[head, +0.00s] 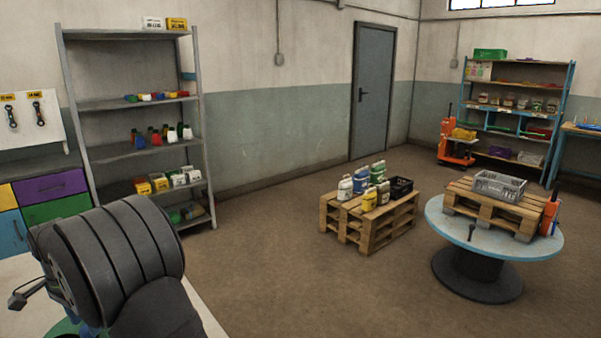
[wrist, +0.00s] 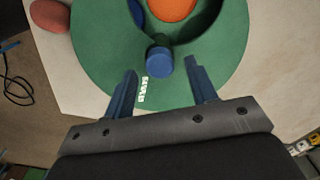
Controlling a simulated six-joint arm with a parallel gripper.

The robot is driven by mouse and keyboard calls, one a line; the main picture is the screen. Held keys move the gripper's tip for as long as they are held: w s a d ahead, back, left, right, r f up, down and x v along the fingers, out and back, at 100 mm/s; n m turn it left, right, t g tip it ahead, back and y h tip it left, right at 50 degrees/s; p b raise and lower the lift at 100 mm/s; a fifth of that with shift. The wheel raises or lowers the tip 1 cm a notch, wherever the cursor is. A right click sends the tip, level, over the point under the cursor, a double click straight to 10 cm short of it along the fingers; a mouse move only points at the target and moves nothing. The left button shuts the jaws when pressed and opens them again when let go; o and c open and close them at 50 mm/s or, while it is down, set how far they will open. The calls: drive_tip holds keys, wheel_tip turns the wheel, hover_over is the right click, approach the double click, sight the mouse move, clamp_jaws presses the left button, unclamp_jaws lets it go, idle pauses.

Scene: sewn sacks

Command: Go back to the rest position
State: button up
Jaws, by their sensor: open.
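My gripper (wrist: 161,68) is open in the wrist view, its two blue fingers apart with nothing held between them. It points at a green round piece (wrist: 95,60) with white lettering, on a pale table top. A blue round peg or knob (wrist: 158,61) stands just beyond and between the fingertips. An orange round thing (wrist: 172,8) lies behind it, cut by the top edge. A reddish-brown sack-like lump (wrist: 50,15) lies at the upper left. In the head view my dark arm covers the lower left corner and hides most of the work area.
The pale table (head: 22,292) shows at the lower left. A grey shelf rack (head: 140,105) and coloured drawers (head: 55,187) stand behind it. A pallet (head: 372,222) with bottles and a round table (head: 490,246) stand farther off. The floor between is clear. A dark cable (wrist: 14,82) lies left.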

wheel_tip(320, 180, up, 15)
wheel_tip(320, 180, down, 17)
drive_tip(key=shift+f, duration=0.15)
drive_tip(key=shift+n, duration=0.5)
drive_tip(key=n, duration=0.8)
drive_tip(key=shift+n, duration=0.3)
